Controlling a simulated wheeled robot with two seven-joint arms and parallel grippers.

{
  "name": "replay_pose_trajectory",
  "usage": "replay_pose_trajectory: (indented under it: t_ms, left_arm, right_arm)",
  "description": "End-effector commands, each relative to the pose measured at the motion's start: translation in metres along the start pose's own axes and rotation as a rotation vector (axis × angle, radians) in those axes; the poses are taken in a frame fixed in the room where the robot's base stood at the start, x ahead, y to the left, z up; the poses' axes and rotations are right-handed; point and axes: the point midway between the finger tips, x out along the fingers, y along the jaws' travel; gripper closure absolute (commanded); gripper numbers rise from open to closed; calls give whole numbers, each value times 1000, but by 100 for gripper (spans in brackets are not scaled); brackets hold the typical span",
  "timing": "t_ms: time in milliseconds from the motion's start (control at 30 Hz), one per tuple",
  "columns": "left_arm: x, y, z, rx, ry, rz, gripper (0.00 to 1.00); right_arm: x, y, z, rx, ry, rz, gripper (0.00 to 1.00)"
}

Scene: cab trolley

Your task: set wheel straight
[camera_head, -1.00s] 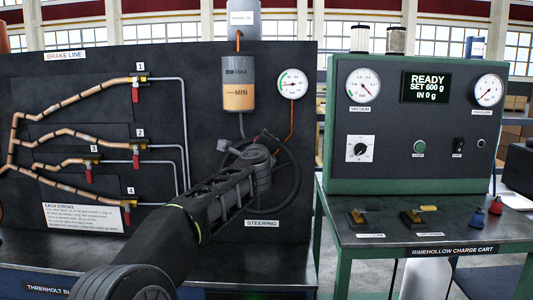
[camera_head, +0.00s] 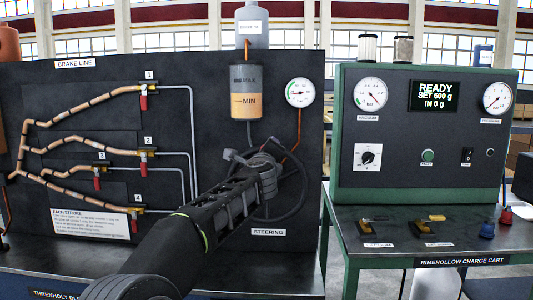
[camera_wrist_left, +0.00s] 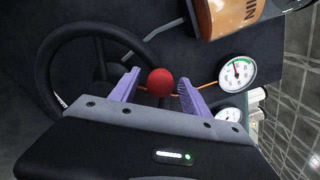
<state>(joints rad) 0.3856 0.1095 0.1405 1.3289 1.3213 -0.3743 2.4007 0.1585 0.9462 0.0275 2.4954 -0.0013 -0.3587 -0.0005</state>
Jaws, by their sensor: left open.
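The black steering wheel (camera_head: 306,185) is mounted on the dark panel above the STEERING label. My left gripper (camera_head: 265,162) is in front of it and hides its left and middle parts in the head view. In the left wrist view the wheel rim (camera_wrist_left: 38,72) curves at the left. A red ball-shaped knob (camera_wrist_left: 161,82) shows between the two purple fingers of my left gripper (camera_wrist_left: 158,84). The fingers are open, with gaps visible on both sides of the knob. The knob is hidden in the head view. I cannot tell the wheel's angle. My right gripper is not in view.
A brake oil reservoir (camera_head: 244,92) and a round gauge (camera_head: 300,92) sit above the wheel. Copper brake lines (camera_head: 75,140) with several red-handled valves run on the left. A green charge cart (camera_head: 345,215) stands at the right, with small fittings on its top.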

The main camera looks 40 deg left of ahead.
Motion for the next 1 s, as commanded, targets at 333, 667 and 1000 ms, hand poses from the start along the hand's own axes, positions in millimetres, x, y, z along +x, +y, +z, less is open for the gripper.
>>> replay_pose_trajectory:
  t_ms: [333,667,1000]
  left_arm:
    - [-31,1,-1,0,0,-3,45]
    - [-75,1,0,0,0,0,45]
    - [-78,0,0,0,0,0,45]
  right_arm:
    - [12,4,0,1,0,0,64]
    - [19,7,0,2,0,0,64]
    - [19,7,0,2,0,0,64]
